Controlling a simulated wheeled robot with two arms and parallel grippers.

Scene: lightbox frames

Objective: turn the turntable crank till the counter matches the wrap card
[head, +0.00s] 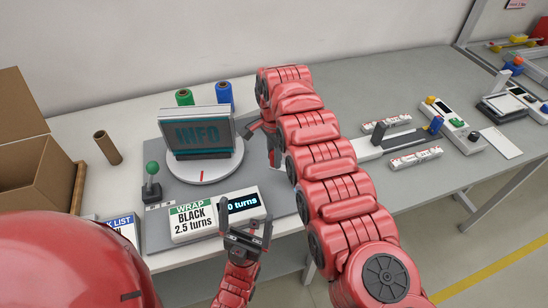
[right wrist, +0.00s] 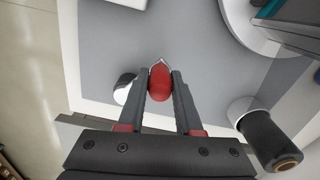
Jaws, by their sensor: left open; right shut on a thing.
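The white round turntable (head: 203,170) carries a sign box reading INFO (head: 196,133). The wrap card (head: 194,220) reads BLACK, 2.5 turns. Beside it the counter (head: 247,203) shows "0 turns"; my left gripper covers its left end, so any leading digits are hidden. My left gripper (head: 246,236) is open and empty in front of the counter. In the right wrist view my right gripper (right wrist: 160,85) is shut on the red crank knob (right wrist: 160,84). My right arm hides the crank in the head view. The turntable edge also shows in the right wrist view (right wrist: 250,35).
A green-knobbed lever (head: 152,180), a brown tube (head: 107,147) and a cardboard box (head: 35,165) stand at left. Green (head: 184,97) and blue (head: 224,95) rolls stand behind. Devices with buttons (head: 455,125) stand at right.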

